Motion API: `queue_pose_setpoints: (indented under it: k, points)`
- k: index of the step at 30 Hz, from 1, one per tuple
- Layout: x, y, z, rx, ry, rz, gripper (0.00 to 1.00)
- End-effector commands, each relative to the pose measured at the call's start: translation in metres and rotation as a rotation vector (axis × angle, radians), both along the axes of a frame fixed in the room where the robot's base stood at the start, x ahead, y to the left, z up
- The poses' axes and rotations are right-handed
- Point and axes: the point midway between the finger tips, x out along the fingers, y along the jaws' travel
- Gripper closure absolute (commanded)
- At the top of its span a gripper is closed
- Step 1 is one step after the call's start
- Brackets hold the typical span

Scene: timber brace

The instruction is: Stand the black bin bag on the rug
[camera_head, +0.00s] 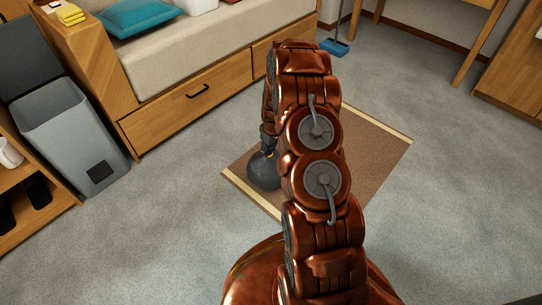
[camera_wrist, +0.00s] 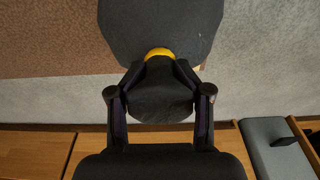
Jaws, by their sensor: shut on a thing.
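The black bin bag (camera_head: 264,172) is a dark, rounded bag at the left part of the brown rug (camera_head: 383,148). In the wrist view the bag (camera_wrist: 160,30) shows with a yellow tie around its neck. My gripper (camera_wrist: 160,85) is shut on the bag's neck, with the gathered top between its fingers. In the head view my gripper (camera_head: 268,138) is above the bag, partly hidden by my arm. The bag looks upright and over the rug near its left edge. Whether its underside touches the rug I cannot tell.
A grey bin (camera_head: 70,135) stands at the left, beside a bench with a wooden drawer (camera_head: 190,98). A shelf (camera_head: 30,215) is at the left edge. A blue dustpan (camera_head: 334,47) lies beyond the rug. Grey carpet is clear around the rug.

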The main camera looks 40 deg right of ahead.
Motion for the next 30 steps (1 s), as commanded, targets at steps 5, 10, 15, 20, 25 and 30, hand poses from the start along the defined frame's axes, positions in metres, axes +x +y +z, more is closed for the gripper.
queue_pose_setpoints:
  k: [5,10,15,20,25,30]
  points:
    - [0.002,-0.011,-0.001,-0.003,-0.005,0.000,1.00]
    - [0.001,-0.010,-0.016,-0.001,-0.002,0.000,1.00]
    - [0.001,-0.010,-0.035,-0.001,-0.002,-0.001,1.00]
    - [0.002,-0.010,-0.034,-0.001,-0.003,0.000,1.00]
    - [0.002,-0.010,-0.035,-0.001,-0.003,0.000,1.00]
    - [0.001,-0.010,-0.038,-0.001,-0.002,0.000,0.52]
